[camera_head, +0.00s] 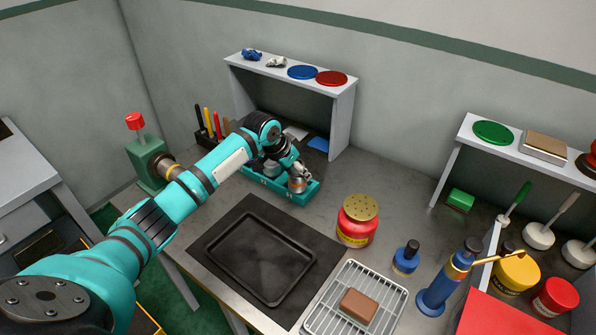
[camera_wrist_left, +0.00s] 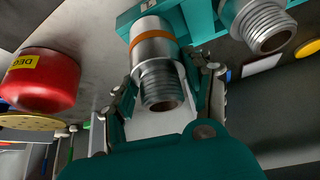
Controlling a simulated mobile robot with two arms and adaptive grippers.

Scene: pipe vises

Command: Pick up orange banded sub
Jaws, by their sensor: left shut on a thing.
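The orange banded sub (camera_wrist_left: 153,62) is a silver threaded metal cylinder with an orange ring. In the left wrist view it sits between my left gripper's fingers (camera_wrist_left: 165,95), which are shut on it. In the head view the orange banded sub (camera_head: 297,183) shows at the right end of the teal rack (camera_head: 292,195), with my left gripper (camera_head: 296,174) over it. It looks still at the rack; I cannot tell if it is lifted. A second threaded metal sub (camera_wrist_left: 262,28) stands in the rack, apart from the gripper. My right gripper is not in view.
A red jar with a perforated gold lid (camera_head: 358,220) stands right of the rack. A black tray (camera_head: 262,258) lies in front on a dark mat. A grey shelf (camera_head: 343,112) rises behind the rack. A wire rack with a brown block (camera_head: 358,306) is at the front.

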